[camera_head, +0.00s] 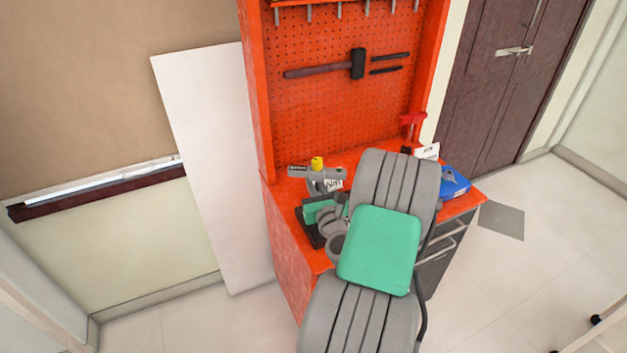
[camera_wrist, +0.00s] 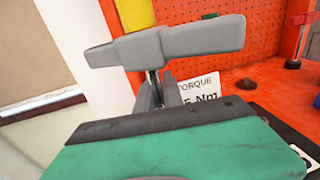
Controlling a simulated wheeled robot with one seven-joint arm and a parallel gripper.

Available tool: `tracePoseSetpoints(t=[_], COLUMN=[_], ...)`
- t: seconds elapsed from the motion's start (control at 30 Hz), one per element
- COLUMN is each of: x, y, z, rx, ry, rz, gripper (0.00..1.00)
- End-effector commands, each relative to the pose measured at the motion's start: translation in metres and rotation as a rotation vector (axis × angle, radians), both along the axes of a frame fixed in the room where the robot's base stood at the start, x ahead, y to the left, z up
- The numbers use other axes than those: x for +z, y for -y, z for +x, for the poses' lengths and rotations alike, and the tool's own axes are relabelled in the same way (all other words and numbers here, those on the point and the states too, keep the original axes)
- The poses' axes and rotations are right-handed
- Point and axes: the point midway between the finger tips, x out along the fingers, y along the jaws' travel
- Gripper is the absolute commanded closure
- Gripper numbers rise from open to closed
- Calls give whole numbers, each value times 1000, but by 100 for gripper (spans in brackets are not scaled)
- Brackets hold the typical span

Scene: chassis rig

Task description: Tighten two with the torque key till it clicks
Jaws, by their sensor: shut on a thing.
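My gripper (camera_head: 317,171) is over the left part of the orange bench and is shut on a yellow-topped tool (camera_head: 317,161), which I take to be the torque key. In the wrist view my gripper (camera_wrist: 163,45) shows as a grey bar across the picture, with the yellow part partly cut off by the top edge. The tool's lower end and any screws under it are hidden. A white card (camera_wrist: 197,92) just behind reads "TORQUE" and what looks like "5 Nm"; its left part is covered.
The orange bench (camera_head: 285,215) has a pegboard back (camera_head: 310,110) with a black mallet (camera_head: 357,64). A red tool (camera_head: 412,120), another white card (camera_head: 428,151) and a blue item (camera_head: 455,182) are on the right. My arm covers the bench's middle. A white panel (camera_head: 205,160) leans at left.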

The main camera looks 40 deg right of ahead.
Motion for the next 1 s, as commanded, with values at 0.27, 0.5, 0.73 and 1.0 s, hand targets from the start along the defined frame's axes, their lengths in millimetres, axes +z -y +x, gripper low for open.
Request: tracePoseSetpoints(t=[0.27, 0.5, 0.73, 1.0], x=[2, 2, 2, 2], y=[1, 2, 3, 4], z=[0, -1, -1, -1], rx=[-39, -75, -104, -133], ry=[1, 1, 1, 1], rz=[-2, -2, -1, 0], gripper=[100, 100, 100, 100])
